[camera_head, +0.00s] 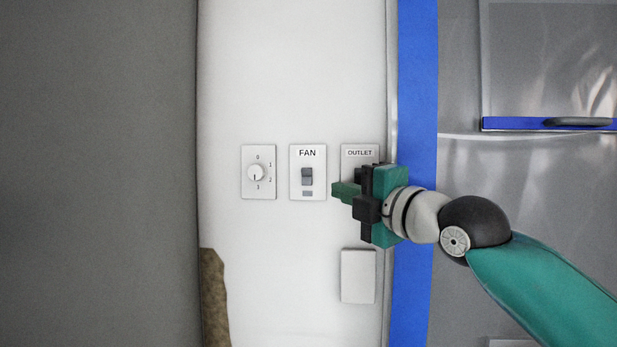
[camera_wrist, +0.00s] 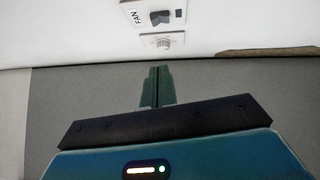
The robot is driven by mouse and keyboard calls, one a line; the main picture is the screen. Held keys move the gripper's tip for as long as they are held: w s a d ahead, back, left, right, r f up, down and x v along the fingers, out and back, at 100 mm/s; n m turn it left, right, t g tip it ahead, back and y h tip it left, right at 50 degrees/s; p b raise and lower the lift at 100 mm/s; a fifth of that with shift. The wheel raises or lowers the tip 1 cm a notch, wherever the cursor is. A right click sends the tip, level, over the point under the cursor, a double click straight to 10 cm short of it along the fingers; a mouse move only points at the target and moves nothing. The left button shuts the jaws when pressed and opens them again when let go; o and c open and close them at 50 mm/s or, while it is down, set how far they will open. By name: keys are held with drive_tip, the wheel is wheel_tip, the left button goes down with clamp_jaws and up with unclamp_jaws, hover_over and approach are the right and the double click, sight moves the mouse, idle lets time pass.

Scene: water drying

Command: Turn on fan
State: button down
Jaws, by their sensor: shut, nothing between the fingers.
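The fan switch (camera_head: 307,176) is a grey toggle on a white plate labelled FAN, on the white wall panel. It also shows at the top of the wrist view (camera_wrist: 160,17), with its label turned sideways. My gripper (camera_head: 336,190) is in front of the panel, just right of the fan plate and over the lower part of the outlet plate. Its green fingers point left and are shut with nothing between them. In the wrist view the closed fingers (camera_wrist: 157,86) appear below the plates. I cannot tell the gap between fingertips and wall.
A dial plate (camera_head: 258,172) marked 0 to 3 is left of the fan plate. The outlet plate (camera_head: 360,153) is partly hidden by my gripper. A blank white plate (camera_head: 358,276) is below. A blue vertical strip (camera_head: 418,80) edges the panel. A brown patch (camera_head: 214,295) is lower left.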

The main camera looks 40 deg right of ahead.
approach(302, 172)
drive_tip(key=w+a, duration=0.3)
drive_tip(key=w+d, duration=0.2)
drive_tip(key=shift+w+d+r, duration=0.1)
drive_tip(key=shift+d+r, duration=0.1)
drive_tip(key=shift+d, duration=0.15)
drive_tip(key=shift+w+d, duration=0.25)
drive_tip(key=shift+w, duration=0.2)
drive_tip(key=shift+s+d, duration=0.1)
drive_tip(key=shift+d, duration=0.05)
drive_tip(key=shift+r, duration=0.1)
drive_tip(key=shift+d+r+m+g, duration=0.1)
drive_tip(key=shift+d+m+g, duration=0.2)
drive_tip(key=shift+m, duration=0.1)
drive_tip(key=shift+a, duration=0.2)
